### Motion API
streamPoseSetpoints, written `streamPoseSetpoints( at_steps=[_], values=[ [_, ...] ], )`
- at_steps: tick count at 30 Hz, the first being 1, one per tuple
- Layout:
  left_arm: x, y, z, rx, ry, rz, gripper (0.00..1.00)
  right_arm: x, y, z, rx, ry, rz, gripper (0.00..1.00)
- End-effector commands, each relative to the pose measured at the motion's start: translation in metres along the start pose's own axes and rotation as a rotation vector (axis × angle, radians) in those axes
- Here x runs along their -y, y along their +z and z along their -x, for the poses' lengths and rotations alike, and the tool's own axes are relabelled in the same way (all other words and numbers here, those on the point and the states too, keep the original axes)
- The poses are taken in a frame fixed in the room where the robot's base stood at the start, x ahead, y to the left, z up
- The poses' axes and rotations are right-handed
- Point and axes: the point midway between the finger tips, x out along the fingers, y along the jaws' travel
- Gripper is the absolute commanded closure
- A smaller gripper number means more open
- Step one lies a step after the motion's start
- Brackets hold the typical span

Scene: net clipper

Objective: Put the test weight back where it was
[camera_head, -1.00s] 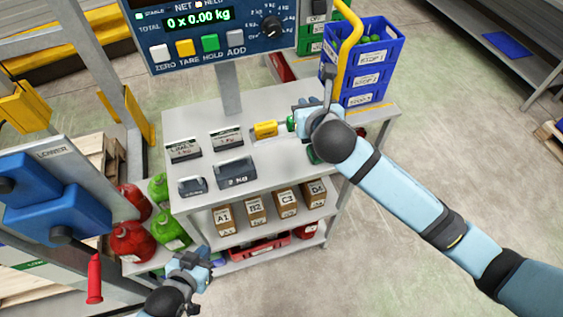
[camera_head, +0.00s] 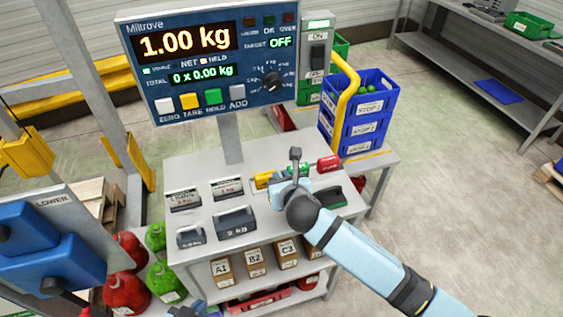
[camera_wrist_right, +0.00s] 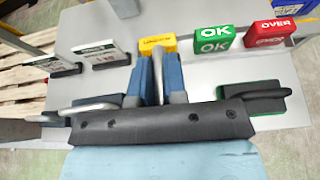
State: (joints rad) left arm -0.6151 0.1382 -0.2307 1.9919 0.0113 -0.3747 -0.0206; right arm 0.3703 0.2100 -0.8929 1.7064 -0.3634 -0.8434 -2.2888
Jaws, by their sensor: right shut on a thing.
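My right gripper (camera_head: 282,188) is over the right half of the grey stand's top (camera_head: 262,220). In the right wrist view its blue fingers (camera_wrist_right: 158,82) are closed around a grey metal bar, which looks like the handle of the test weight (camera_wrist_right: 158,68). The weight's body is hidden behind the gripper, so I cannot tell whether it touches the stand. A dark 2 kg weight (camera_head: 235,222) and a smaller dark weight (camera_head: 190,236) stand to the left. A dark green-edged block (camera_head: 328,201) is to the right. Only the tip of my left gripper (camera_head: 187,310) shows at the bottom edge.
A yellow block (camera_head: 263,180), a green OK block (camera_head: 298,169) and a red OVER block (camera_head: 329,164) stand behind the right gripper. Two label cards (camera_head: 183,199) are at the back left. The display (camera_head: 207,62) reads 1.00 kg. Blue crates (camera_head: 358,120) are behind right.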

Motion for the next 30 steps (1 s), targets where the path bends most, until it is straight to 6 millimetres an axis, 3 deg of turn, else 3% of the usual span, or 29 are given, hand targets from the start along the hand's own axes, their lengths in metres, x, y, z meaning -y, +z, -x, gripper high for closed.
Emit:
streamPoseSetpoints(
  at_steps=[18, 30],
  values=[
    [-0.001, 0.003, -0.002, 0.002, 0.003, 0.001, 1.00, 0.000, -0.059, -0.026, 0.005, 0.001, 0.000, 1.00],
    [-0.002, 0.002, -0.001, 0.001, 0.004, 0.001, 1.00, 0.000, -0.064, -0.028, 0.006, 0.002, 0.000, 1.00]
  ],
)
